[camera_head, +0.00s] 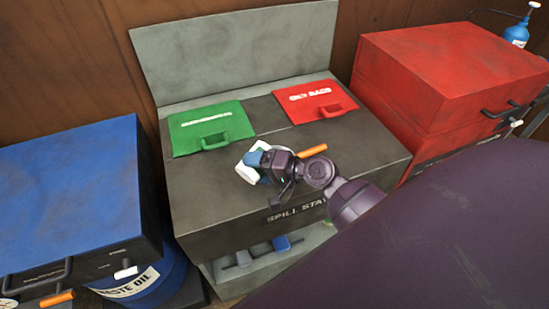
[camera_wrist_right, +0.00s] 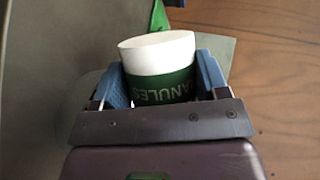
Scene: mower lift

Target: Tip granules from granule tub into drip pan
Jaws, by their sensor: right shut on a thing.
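The granule tub is a white tub with a green band lettered "ANULES" in the right wrist view (camera_wrist_right: 158,55). My right gripper (camera_wrist_right: 165,85) is shut on it, with a blue finger pad on each side. In the head view the white tub (camera_head: 246,172) shows partly behind my right gripper (camera_head: 262,165), over the front of the spill station top. The lettering looks upside down in the wrist view. The tub's contents are hidden. I cannot make out a drip pan. My left gripper is not in view.
The spill station (camera_head: 340,137) carries a green lid (camera_head: 190,141) and a red lid (camera_head: 300,96), both with handles. An orange bar (camera_head: 313,151) lies near my wrist. A blue cabinet (camera_head: 70,185) and waste oil drum (camera_head: 145,285) stand left, a red cabinet (camera_head: 440,65) right.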

